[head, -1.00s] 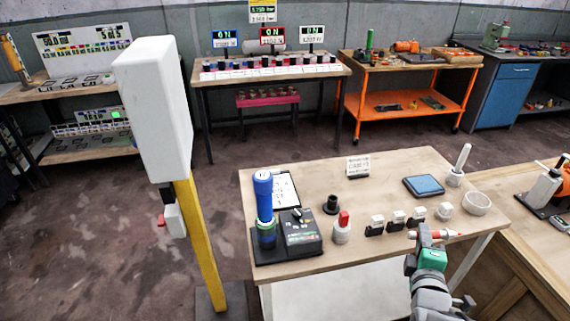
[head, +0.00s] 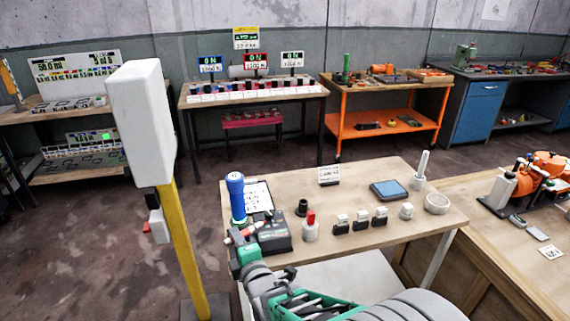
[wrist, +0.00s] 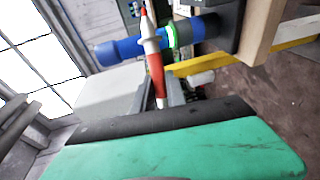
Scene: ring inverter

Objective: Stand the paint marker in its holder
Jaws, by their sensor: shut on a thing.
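My gripper (head: 238,247) is shut on the paint marker (head: 243,234), at the left front of the near table. The marker has a red and white body and lies tilted across the jaws in the head view. In the wrist view the marker (wrist: 156,72) stands out from between the fingers (wrist: 160,98), its white collar towards the top. A small black cup-like piece (head: 302,208) stands on the table to the right of the gripper and looks like the holder; I cannot be sure of this. Nothing is seen in it.
A red-topped white bottle (head: 310,228) and several small blocks stand to the right. A yellow post (head: 185,245) with a white box (head: 142,120) rises left of the table (head: 345,260).

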